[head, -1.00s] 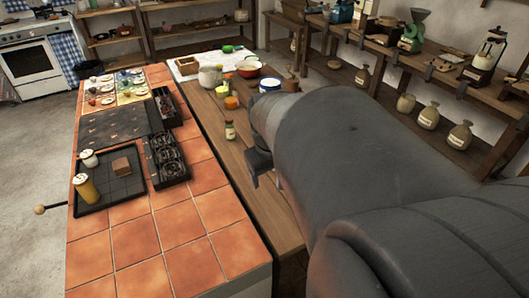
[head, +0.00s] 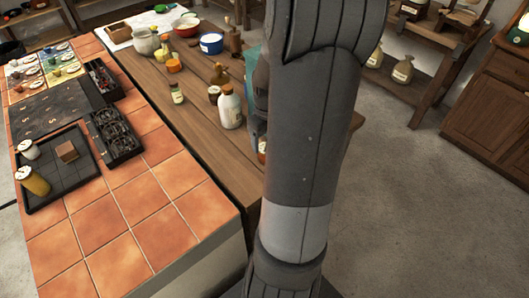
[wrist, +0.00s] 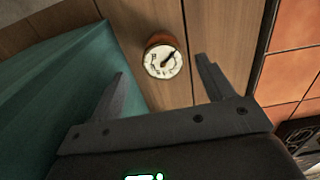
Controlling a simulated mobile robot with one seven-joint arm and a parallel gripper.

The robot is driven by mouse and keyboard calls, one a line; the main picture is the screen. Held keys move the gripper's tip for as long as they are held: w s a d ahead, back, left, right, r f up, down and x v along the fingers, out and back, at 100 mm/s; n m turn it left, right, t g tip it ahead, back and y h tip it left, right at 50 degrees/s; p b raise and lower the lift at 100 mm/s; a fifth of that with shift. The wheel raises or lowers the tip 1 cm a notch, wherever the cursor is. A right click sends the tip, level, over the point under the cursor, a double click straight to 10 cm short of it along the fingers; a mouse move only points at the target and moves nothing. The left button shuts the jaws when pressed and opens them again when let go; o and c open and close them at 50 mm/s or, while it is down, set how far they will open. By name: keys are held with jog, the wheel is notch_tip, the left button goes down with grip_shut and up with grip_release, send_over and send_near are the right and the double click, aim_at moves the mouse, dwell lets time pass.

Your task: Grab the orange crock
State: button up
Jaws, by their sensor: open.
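A small orange pot (head: 173,66), which looks like the orange crock, stands on the wooden table beside a yellow one in the head view. A second orange-brown round thing (head: 262,158) with a pale face is partly hidden by my arm at the table's right side. In the wrist view, an orange-brown round thing (wrist: 151,42) with a white dial-like face and dark pointer sits on the planks. I cannot tell whether these last two are the same. My gripper (wrist: 160,67) is open and empty above it, fingers on either side in the picture, not touching. My arm hides the gripper in the head view.
A teal surface (wrist: 60,90) lies close to the left finger. The tiled counter (head: 130,200) adjoins on the left.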

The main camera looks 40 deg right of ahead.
jog(key=shift+w+a+f, duration=0.1)
jog(key=shift+w+f, duration=0.05)
jog(key=shift+f, duration=1.65)
jog(key=shift+w+a+f, duration=0.1)
jog(key=shift+f, duration=1.65)
jog(key=shift+c, duration=0.3)
jog(key=c, duration=1.2)
jog(key=shift+o, duration=0.2)
